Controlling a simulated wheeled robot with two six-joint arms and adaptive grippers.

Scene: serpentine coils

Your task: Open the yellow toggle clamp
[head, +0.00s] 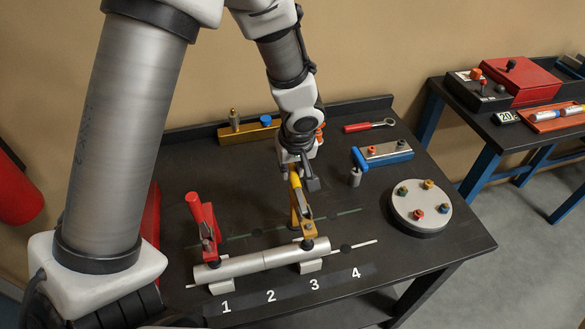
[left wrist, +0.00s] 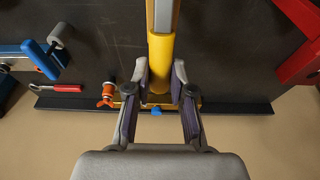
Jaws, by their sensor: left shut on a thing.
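The yellow toggle clamp (head: 306,222) stands on the table near marks 3 and 4, its dark tip down at the right end of a grey tube (head: 262,262). Its yellow handle (head: 295,186) points up. My left gripper (head: 299,175) comes down from above and is shut on this handle. In the left wrist view the handle (left wrist: 160,55) runs between the two fingers; the fingers hide part of it. A red toggle clamp (head: 203,225) stands at the tube's left end. My right gripper is not in view.
A round plate with coloured knobs (head: 419,207), a blue-ended grey block (head: 382,154) and a red-handled wrench (head: 370,126) lie to the right. A yellow bar (head: 249,132) lies at the back. A second table (head: 470,112) stands further right.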

